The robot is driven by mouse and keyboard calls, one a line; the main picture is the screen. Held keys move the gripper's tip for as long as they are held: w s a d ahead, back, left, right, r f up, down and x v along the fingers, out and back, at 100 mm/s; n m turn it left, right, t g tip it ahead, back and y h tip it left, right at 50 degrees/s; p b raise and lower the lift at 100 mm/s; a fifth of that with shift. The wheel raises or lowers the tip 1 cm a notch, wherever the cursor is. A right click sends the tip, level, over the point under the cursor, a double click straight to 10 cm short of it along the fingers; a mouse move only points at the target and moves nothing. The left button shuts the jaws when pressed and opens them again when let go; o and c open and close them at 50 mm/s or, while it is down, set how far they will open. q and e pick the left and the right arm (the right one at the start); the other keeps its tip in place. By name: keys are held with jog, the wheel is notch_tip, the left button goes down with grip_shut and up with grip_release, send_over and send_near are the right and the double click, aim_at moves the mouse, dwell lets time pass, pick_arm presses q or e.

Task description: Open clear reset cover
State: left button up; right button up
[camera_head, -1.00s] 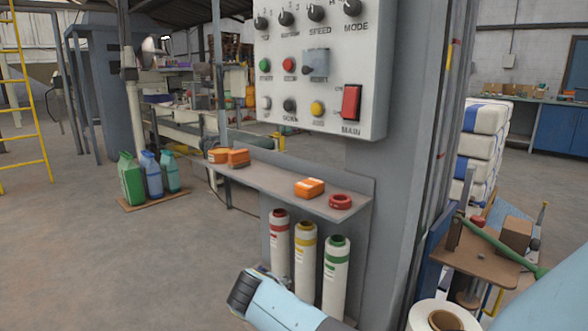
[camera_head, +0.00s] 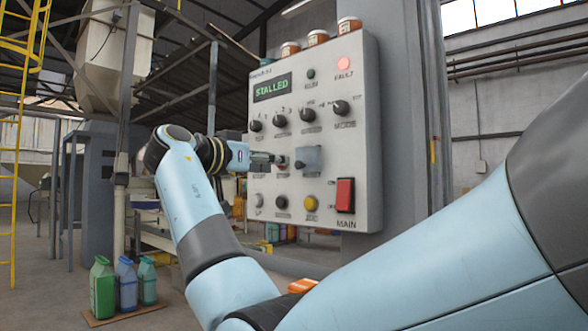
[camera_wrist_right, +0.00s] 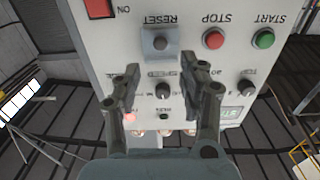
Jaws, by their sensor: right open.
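The clear reset cover (camera_head: 308,158) is a small greyish translucent box on the white control panel (camera_head: 360,110). It looks closed over its button. In the right wrist view, which is upside down, the cover (camera_wrist_right: 160,43) lies under the RESET label. My right gripper (camera_head: 282,160) is just left of the cover in the head view, hiding the START and STOP buttons there. In the wrist view its fingers (camera_wrist_right: 159,72) are apart and empty, pointing at the panel, with the cover beyond the gap. I see no contact with the cover. My left gripper is not in view.
Around the cover are a red STOP button (camera_wrist_right: 214,39), a green START button (camera_wrist_right: 263,39), several black knobs, a yellow button (camera_head: 311,202) and a red MAIN switch (camera_head: 345,194). Jars stand on top.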

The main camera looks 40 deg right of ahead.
aim_at(297, 164)
jog(key=d, duration=0.8)
jog(key=shift+w+d, duration=0.15)
jog(key=shift+w, duration=0.25)
jog(key=shift+c, duration=0.4)
grip_shut()
